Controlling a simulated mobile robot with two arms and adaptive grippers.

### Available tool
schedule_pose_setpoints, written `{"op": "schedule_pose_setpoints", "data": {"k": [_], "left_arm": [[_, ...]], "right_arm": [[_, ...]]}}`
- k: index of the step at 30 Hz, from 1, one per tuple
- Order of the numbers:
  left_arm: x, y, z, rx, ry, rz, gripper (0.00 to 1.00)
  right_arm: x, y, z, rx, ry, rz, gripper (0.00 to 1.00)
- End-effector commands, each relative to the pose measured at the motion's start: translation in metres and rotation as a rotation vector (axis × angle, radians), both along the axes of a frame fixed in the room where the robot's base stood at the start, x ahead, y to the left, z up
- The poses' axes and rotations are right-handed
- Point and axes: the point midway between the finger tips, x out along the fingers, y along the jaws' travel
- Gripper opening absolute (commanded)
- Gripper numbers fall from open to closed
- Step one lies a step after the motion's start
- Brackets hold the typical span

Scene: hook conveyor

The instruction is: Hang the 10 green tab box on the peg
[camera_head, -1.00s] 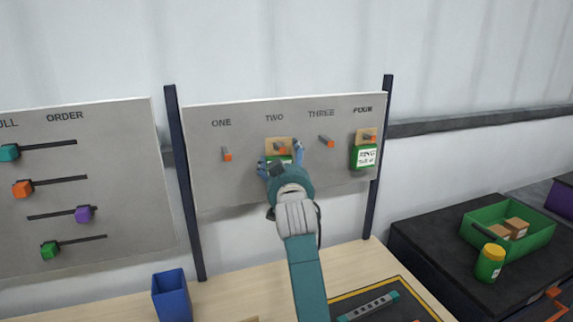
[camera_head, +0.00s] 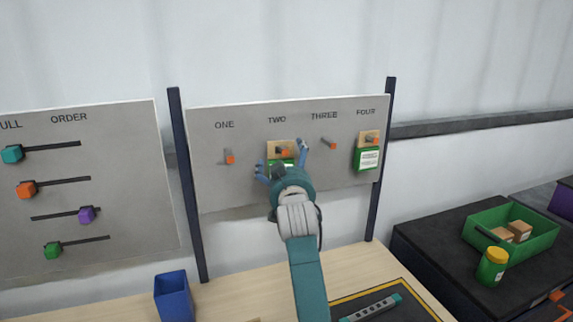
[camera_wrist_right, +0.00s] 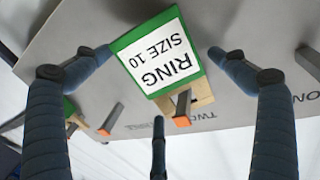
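The green tab box (camera_wrist_right: 162,52), labelled RING SIZE 10, hangs by its brown cardboard tab (camera_head: 283,145) on the orange-tipped peg (camera_wrist_right: 183,108) under TWO. The peg shows through the tab in the right wrist view, where the box appears upside down. My right gripper (camera_head: 282,160) is in front of this box, fingers spread wide. In the right wrist view two fingers (camera_wrist_right: 158,60) lie on either side of the box, apparently clear of it, and the third is below. In the head view the gripper hides the box's lower part. My left gripper is not in view.
Pegs ONE (camera_head: 230,157) and THREE (camera_head: 329,143) are bare. Another green tab box (camera_head: 368,159) hangs at FOUR. Dark posts flank the peg board (camera_head: 225,185). A blue bin (camera_head: 173,297) stands below left; a green crate (camera_head: 540,240) and yellow-lidded jar (camera_head: 491,268) are at right.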

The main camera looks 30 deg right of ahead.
Motion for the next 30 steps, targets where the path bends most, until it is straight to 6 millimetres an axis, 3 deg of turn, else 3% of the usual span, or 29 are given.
{"op": "schedule_pose_setpoints", "data": {"k": [11, 24, 30], "left_arm": [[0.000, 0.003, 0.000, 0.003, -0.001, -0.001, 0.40], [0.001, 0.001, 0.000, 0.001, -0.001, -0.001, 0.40], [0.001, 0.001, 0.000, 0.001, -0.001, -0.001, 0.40]], "right_arm": [[-0.004, 0.003, -0.001, 0.000, 0.001, 0.000, 1.00], [-0.078, 0.042, -0.001, 0.002, 0.000, 0.000, 1.00], [-0.100, 0.055, -0.001, 0.000, 0.001, 0.001, 1.00]]}}
